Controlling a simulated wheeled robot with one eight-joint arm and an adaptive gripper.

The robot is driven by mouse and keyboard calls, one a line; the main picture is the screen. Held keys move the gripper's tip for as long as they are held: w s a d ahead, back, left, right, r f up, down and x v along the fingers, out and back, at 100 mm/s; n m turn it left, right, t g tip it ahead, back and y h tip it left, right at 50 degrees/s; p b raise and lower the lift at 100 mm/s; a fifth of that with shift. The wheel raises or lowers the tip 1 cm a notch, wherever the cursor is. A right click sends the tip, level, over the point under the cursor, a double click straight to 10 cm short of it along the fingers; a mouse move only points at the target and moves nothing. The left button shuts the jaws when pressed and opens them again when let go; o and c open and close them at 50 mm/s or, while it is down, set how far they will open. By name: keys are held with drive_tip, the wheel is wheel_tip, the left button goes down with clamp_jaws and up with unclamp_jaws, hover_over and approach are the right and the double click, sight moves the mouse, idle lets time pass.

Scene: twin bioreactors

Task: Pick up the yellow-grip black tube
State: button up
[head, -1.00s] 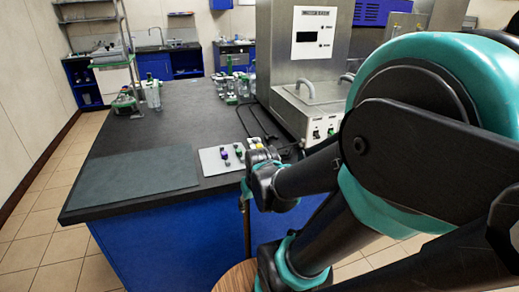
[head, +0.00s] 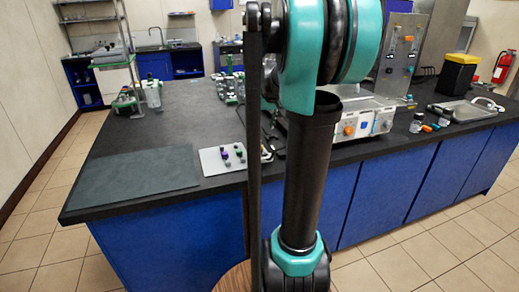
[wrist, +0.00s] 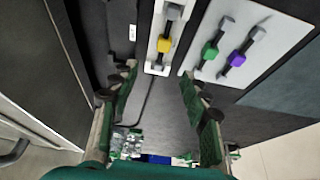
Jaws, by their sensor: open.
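In the wrist view, the yellow-grip black tube (wrist: 164,45) lies along a narrow white strip (wrist: 154,66), upper middle. A green-grip tube (wrist: 209,51) and a purple-grip tube (wrist: 236,58) lie to its right on a wider white plate (wrist: 272,40). My gripper (wrist: 160,90) is open and empty. Its fingers are spread on either side below the yellow-grip tube in the picture, apart from it. In the head view, the white plate (head: 209,162) shows left of my arm; my gripper and the yellow grip are not clearly visible there.
A dark mat (head: 130,179) lies on the black bench (head: 180,100), left of the plate. A grey instrument (head: 365,120) stands right of my arm. Green-capped glassware (head: 230,88) stands farther back. The bench between mat and rear glassware is clear.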

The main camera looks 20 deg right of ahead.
hover_over(260, 145)
drive_tip(key=s, duration=0.2)
wheel_tip(260, 145, down, 6)
drive_tip(key=shift+s, duration=0.1)
drive_tip(key=shift+s+x, duration=0.15)
drive_tip(key=shift+x, duration=1.2)
drive_tip(key=shift+s+x, duration=0.2)
drive_tip(key=shift+x, duration=1.1)
drive_tip(key=shift+a+f, duration=0.15)
clamp_jaws()
